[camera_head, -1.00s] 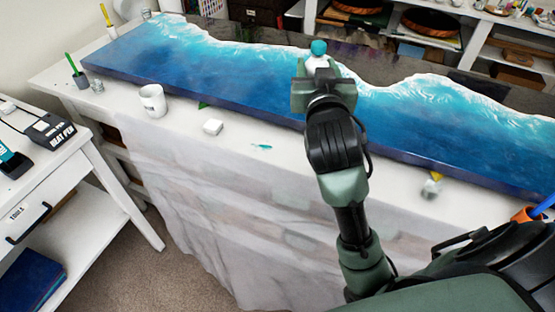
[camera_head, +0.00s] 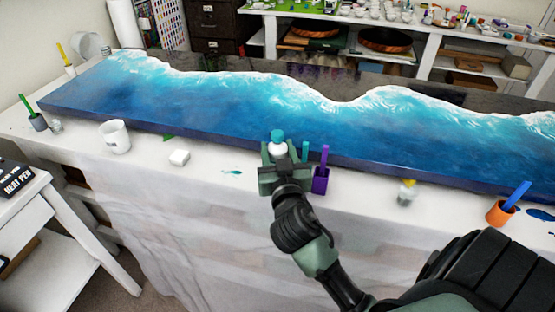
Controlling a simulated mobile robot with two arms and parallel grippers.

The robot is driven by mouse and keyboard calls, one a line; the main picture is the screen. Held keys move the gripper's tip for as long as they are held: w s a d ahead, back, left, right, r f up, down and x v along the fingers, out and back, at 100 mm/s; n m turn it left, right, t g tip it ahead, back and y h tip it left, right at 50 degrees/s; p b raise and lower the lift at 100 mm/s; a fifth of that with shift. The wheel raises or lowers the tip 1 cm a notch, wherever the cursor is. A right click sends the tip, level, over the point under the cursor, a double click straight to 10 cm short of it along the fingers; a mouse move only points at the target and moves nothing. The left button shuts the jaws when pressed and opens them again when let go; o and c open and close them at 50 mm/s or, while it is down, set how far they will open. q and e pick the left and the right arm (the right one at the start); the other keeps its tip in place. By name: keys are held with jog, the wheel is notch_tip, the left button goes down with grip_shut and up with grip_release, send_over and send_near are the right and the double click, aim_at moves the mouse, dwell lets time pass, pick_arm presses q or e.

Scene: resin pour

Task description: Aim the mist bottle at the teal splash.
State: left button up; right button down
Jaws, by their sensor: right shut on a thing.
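My right gripper (camera_head: 283,178) is shut on the mist bottle (camera_head: 278,144), a white bottle with a teal top. The bottle looks upright, and its lower part is hidden by the gripper. It is near the front edge of the blue resin panel. The teal splash (camera_head: 232,172) is a small mark on the white table cover, left of the gripper and apart from it. Which way the nozzle faces is too small to tell. My left gripper is not in view.
A purple cup (camera_head: 321,181) stands close right of the gripper. Farther right are a small yellow-topped bottle (camera_head: 407,193) and an orange cup (camera_head: 500,213). The ocean resin panel (camera_head: 230,105) fills the table behind.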

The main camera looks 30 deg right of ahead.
notch_tip(320, 180, down, 3)
jog(key=shift+r, duration=0.15)
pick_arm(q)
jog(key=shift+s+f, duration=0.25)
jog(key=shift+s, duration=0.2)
pick_arm(e)
jog(key=shift+f+b, duration=0.3)
jog(key=shift+b, duration=0.05)
jog(key=c, duration=1)
grip_release()
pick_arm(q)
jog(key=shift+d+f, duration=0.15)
pick_arm(e)
jog(key=shift+r, duration=0.1)
